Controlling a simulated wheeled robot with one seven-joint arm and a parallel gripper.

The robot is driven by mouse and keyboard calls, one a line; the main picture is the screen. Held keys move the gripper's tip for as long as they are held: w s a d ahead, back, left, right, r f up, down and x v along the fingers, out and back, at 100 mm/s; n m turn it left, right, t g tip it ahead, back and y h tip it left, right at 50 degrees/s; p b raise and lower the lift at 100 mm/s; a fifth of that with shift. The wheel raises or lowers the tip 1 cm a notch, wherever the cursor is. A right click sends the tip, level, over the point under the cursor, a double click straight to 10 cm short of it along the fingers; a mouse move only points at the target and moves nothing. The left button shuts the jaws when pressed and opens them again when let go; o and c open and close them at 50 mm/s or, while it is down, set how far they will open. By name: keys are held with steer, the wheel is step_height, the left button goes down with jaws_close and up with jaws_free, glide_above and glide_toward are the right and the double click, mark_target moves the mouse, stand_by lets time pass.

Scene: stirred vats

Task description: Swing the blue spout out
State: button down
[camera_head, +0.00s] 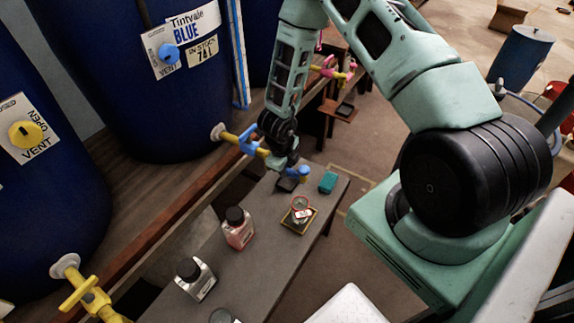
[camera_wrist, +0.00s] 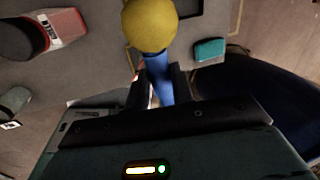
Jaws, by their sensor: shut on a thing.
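The blue spout (camera_head: 299,173) hangs at the end of the yellow pipe (camera_head: 230,137) from the vat labelled Tintvale BLUE (camera_head: 130,90). A blue tap handle (camera_head: 249,142) sits on that pipe. My gripper (camera_head: 288,174) is at the spout, over the far end of the grey bench. In the wrist view, the dark fingers of my gripper (camera_wrist: 158,88) are on either side of the blue spout (camera_wrist: 156,72) and shut on it. A round yellow part (camera_wrist: 150,25) sits at the spout's upper end. The fingertips are partly hidden in the head view.
The grey bench (camera_head: 205,253) below holds a pink-red bottle (camera_head: 238,232), a grey bottle (camera_head: 195,280), a small tray (camera_head: 286,220) and a teal block (camera_head: 328,182). Another vat's yellow tap (camera_head: 82,290) is at lower left. A pink tap (camera_head: 335,70) is beyond my arm.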

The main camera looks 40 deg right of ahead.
steer(key=shift+a+m, duration=0.25)
steer(key=shift+m, duration=0.15)
steer(key=c, duration=1.2)
jaws_free()
steer(key=s+a+r+p, duration=0.1)
steer(key=a+r+p, duration=0.2)
steer(key=r, duration=1.4)
steer(key=shift+a+r, duration=0.1)
